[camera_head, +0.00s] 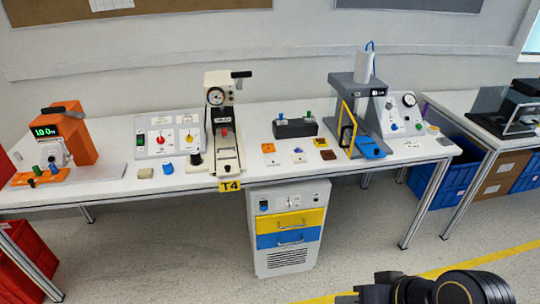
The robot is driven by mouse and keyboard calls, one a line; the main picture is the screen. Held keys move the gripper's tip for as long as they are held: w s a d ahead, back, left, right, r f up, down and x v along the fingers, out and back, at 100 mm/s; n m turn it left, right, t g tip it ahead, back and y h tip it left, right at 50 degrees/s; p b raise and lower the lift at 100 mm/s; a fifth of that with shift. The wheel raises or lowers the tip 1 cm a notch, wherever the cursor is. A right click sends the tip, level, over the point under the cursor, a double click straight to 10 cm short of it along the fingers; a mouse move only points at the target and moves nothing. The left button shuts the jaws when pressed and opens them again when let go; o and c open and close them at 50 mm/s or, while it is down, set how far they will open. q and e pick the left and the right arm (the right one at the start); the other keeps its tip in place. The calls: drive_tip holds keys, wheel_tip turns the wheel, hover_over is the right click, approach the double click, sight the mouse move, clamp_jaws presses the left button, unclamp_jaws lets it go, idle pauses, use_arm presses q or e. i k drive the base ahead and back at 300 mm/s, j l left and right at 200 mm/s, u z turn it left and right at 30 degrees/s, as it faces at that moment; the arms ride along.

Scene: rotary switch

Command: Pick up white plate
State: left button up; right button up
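A small white plate (299,158) lies flat on the long white table, among several small coloured plates. It has a small dark mark on it. My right gripper (368,290) is at the bottom edge of the head view, well in front of and below the table, far from the plate. It is partly cut off by the frame, and whether its fingers are open or shut does not show. My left gripper is not in view.
Near the white plate lie an orange plate (268,148), a yellow plate (320,142) and a dark brown plate (328,155). A black box (295,128) stands behind them. A press with a gauge (222,120) stands left, and a grey-yellow frame (350,110) right. A drawer cabinet (289,228) is below.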

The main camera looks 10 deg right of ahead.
sight(271, 161)
drive_tip(key=l+u, duration=0.1)
drive_tip(key=u, duration=0.35)
drive_tip(key=i+l+u, duration=0.1)
drive_tip(key=u, duration=0.35)
drive_tip(key=l+u, duration=0.2)
drive_tip(key=u, duration=0.25)
drive_tip(key=l+u, duration=0.3)
drive_tip(key=l, duration=0.3)
drive_tip(key=k+l+u, duration=0.1)
drive_tip(key=l+u, duration=0.15)
drive_tip(key=l, duration=0.35)
drive_tip(key=k+l+u, duration=0.1)
drive_tip(key=l+u, duration=0.2)
drive_tip(key=l, duration=0.3)
drive_tip(key=k+l, duration=0.1)
drive_tip(key=l, duration=0.3)
drive_tip(key=k+l, duration=0.1)
drive_tip(key=l, duration=0.3)
drive_tip(key=k+l, duration=0.1)
drive_tip(key=l, duration=0.25)
drive_tip(key=u, duration=0.05)
